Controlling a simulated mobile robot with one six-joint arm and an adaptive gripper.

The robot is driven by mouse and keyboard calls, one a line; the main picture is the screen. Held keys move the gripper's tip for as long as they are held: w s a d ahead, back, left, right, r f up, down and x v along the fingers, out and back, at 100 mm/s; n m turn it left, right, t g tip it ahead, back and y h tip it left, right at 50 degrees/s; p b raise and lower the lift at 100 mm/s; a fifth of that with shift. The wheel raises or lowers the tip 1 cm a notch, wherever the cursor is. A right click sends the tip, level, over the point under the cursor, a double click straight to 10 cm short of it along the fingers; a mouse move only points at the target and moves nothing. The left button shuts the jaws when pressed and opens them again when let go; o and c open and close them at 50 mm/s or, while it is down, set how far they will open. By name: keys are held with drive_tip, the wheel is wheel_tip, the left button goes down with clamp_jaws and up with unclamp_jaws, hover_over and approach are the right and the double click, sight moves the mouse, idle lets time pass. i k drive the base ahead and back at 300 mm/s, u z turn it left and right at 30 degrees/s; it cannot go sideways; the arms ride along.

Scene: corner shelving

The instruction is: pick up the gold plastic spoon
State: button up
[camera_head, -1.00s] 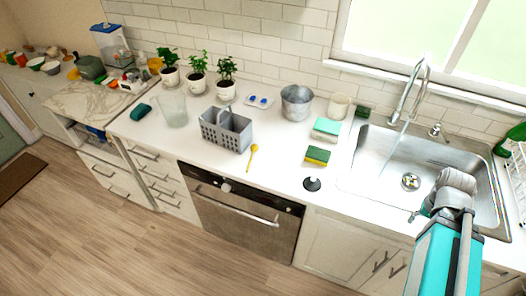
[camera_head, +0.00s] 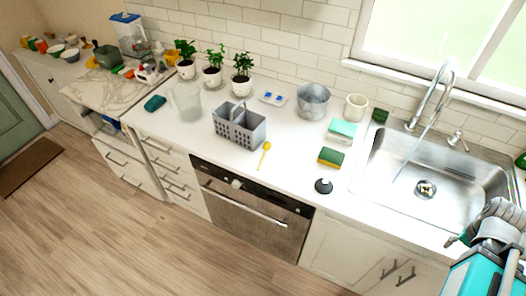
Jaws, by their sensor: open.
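The gold plastic spoon (camera_head: 265,152) looks yellow and lies on the white countertop near its front edge. It is just right of and in front of the grey caddy (camera_head: 240,127), apart from it. My gripper (camera_head: 455,240) is at the lower right, in front of the sink and far to the right of the spoon. It is small in view and partly hidden by my arm; nothing shows in it.
A black sink stopper (camera_head: 323,186) and a yellow-green sponge (camera_head: 331,157) lie right of the spoon. The sink (camera_head: 440,165) with its tall faucet (camera_head: 432,95) is farther right. A metal pot (camera_head: 313,100) and potted plants (camera_head: 242,80) stand behind. Counter around the spoon's front is clear.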

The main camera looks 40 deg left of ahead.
sight(266, 146)
drive_tip(key=u, duration=0.05)
drive_tip(key=k, duration=0.8)
drive_tip(key=u, duration=0.7)
drive_tip(key=i, duration=1)
drive_tip(key=z, duration=0.05)
